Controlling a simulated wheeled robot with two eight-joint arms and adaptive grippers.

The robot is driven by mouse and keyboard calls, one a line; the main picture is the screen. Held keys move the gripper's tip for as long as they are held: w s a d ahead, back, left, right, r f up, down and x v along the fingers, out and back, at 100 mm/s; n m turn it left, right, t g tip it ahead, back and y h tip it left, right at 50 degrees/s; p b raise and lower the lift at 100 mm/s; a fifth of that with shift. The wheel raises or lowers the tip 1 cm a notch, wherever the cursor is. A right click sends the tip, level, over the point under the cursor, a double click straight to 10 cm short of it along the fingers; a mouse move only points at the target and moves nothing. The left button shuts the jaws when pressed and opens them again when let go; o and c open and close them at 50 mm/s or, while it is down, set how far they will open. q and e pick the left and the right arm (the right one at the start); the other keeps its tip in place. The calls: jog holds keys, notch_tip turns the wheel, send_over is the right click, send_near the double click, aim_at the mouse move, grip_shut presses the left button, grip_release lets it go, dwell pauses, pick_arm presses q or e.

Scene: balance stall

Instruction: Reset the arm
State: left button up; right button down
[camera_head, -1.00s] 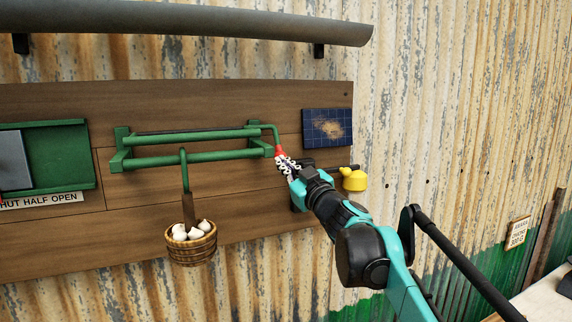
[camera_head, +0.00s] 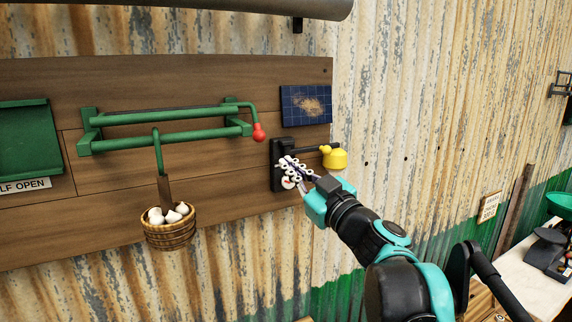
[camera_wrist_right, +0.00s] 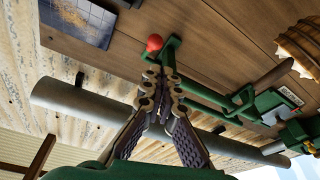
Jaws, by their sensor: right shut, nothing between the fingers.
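My right gripper (camera_head: 292,172) is shut and empty in the head view, in front of a dark wall bracket (camera_head: 277,178) at the right of the wooden board. In the right wrist view its closed fingers (camera_wrist_right: 158,85) point toward the board. A green crank handle with a red knob (camera_head: 259,133) is on the green bar frame (camera_head: 180,140); the knob also shows in the wrist view (camera_wrist_right: 155,42). The gripper is below and right of the knob, apart from it. My left gripper is not in view.
A blue gridded panel (camera_head: 306,105) is above the gripper. A white-topped table (camera_head: 530,285) stands at the lower right.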

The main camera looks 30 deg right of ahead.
jog(key=shift+w, duration=0.15)
jog(key=shift+f, duration=0.1)
jog(key=s+a+f+g+y+b, duration=0.1)
jog(key=s+a+f+g+b, duration=0.25)
jog(key=f, duration=0.85)
jog(key=a+f+g+y+b, duration=0.2)
jog(key=a+f+b, duration=0.4)
jog(key=f, duration=0.5)
jog(key=s+a+f+g+y+b, duration=0.1)
jog(key=s+a+f+g+b, duration=0.15)
jog(key=a+f, duration=0.65)
jog(key=s+d+f+m+g+h+b, duration=0.1)
jog(key=s+d+f+h+b, duration=0.1)
jog(key=f, duration=1)
jog(key=s+d+f+m+g+h+b, duration=0.2)
jog(key=s+f+b, duration=0.3)
jog(key=f, duration=0.7)
jog(key=s+d+f+m+g+h+b, duration=0.2)
jog(key=f+b, duration=0.3)
jog(key=f, duration=0.7)
jog(key=shift+s+d, duration=0.4)
jog(key=shift+s, duration=0.4)
